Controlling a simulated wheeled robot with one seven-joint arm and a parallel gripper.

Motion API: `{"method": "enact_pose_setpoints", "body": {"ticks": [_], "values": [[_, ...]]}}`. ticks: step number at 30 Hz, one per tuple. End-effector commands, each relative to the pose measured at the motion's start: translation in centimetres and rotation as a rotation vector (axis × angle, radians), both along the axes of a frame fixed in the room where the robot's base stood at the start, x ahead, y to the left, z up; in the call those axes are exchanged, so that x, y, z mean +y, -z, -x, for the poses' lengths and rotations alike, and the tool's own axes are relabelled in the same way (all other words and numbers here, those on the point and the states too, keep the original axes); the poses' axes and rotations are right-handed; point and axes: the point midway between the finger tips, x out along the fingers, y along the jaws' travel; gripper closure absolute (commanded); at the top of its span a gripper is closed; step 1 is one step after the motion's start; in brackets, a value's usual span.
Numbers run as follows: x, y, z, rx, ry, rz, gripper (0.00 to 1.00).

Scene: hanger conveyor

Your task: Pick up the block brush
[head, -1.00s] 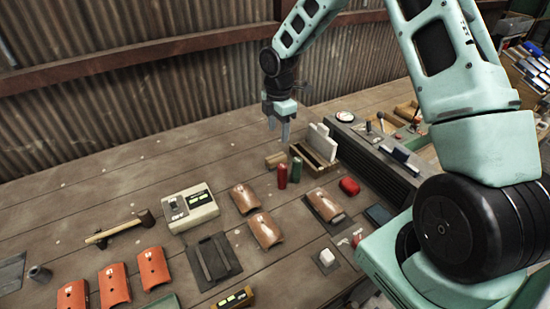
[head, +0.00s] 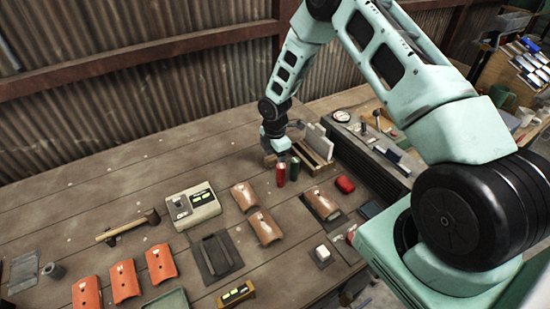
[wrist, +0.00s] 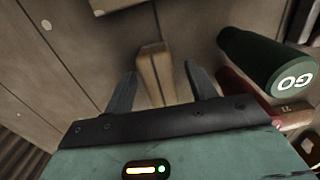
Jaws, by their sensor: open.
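A tan wooden block that appears to be the block brush (wrist: 155,68) lies on the bench in the wrist view. It shows between my two open fingers, and its bristles cannot be made out. My gripper (wrist: 161,82) is open and empty, pointing down over the block. In the head view my gripper (head: 279,153) hides most of the block brush (head: 268,161), and only its left end shows. Whether the fingers touch it cannot be told.
A green cylinder (wrist: 268,62) marked GO and a red cylinder (wrist: 240,88) stand close to my right finger in the wrist view. A wooden tray (head: 313,160) with upright pale boards stands just right of my gripper. The bench at left is clear near the wall.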

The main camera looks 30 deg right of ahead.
Motion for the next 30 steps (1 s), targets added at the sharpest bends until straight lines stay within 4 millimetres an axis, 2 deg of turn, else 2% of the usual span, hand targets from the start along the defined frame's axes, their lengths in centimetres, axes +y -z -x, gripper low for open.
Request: {"method": "enact_pose_setpoints", "body": {"ticks": [5, 10, 11, 23, 30], "values": [[0.0, 0.1, 0.0, 0.0, 0.0, 0.0, 0.44], [0.0, 0.0, 0.0, 0.0, 0.0, 0.0, 0.88], [0.0, 0.0, 0.0, 0.0, 0.0, 0.0, 0.93], [-0.1, -0.4, -0.1, -0.003, 0.001, 0.0, 0.93], [-0.1, -3.2, -0.2, -0.005, 0.0, 0.001, 0.93]]}}
